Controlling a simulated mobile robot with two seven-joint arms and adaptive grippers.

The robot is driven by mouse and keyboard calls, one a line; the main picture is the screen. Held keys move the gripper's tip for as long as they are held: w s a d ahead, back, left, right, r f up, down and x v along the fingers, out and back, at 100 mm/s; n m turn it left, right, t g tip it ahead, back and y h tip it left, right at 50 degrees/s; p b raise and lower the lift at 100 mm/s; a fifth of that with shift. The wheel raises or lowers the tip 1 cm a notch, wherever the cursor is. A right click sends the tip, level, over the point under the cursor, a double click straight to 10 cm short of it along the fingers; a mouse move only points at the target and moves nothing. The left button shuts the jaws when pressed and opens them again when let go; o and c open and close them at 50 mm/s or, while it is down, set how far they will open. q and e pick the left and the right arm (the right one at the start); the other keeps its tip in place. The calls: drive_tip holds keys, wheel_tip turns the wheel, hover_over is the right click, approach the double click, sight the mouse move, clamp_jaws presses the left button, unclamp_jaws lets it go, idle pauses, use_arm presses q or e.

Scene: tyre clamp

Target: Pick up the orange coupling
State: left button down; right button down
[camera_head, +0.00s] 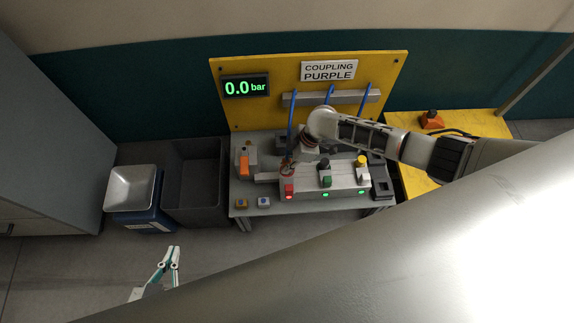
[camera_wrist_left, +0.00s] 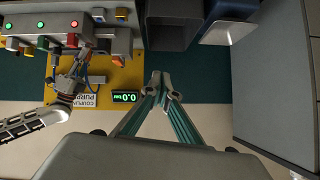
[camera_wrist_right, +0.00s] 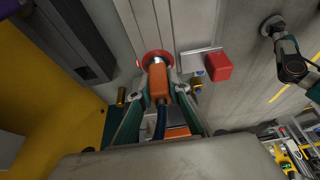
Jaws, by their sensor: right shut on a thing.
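My right gripper (camera_wrist_right: 160,88) is shut on the orange coupling (camera_wrist_right: 158,78), with a blue hose (camera_wrist_right: 161,120) running back from it. The coupling's front is by a round red part (camera_wrist_right: 155,58) in the right wrist view; I cannot tell whether they touch. In the head view the right gripper (camera_head: 288,165) is over the left end of the bench's button box, and the coupling is hard to make out there. My left gripper (camera_head: 172,256) is away to the left of the bench, empty, its fingers nearly together; the left wrist view (camera_wrist_left: 161,86) shows it too.
The grey bench (camera_head: 300,208) has a yellow back panel (camera_head: 230,105) with a "COUPLING PURPLE" sign (camera_head: 328,71) and a 0.0 bar display (camera_head: 246,87). An orange block (camera_head: 244,166) stands at bench left. A dark bin (camera_head: 195,205) and a tray on a blue base (camera_head: 132,187) stand left.

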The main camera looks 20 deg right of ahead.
use_arm(q)
drive_tip(key=shift+f, duration=0.1)
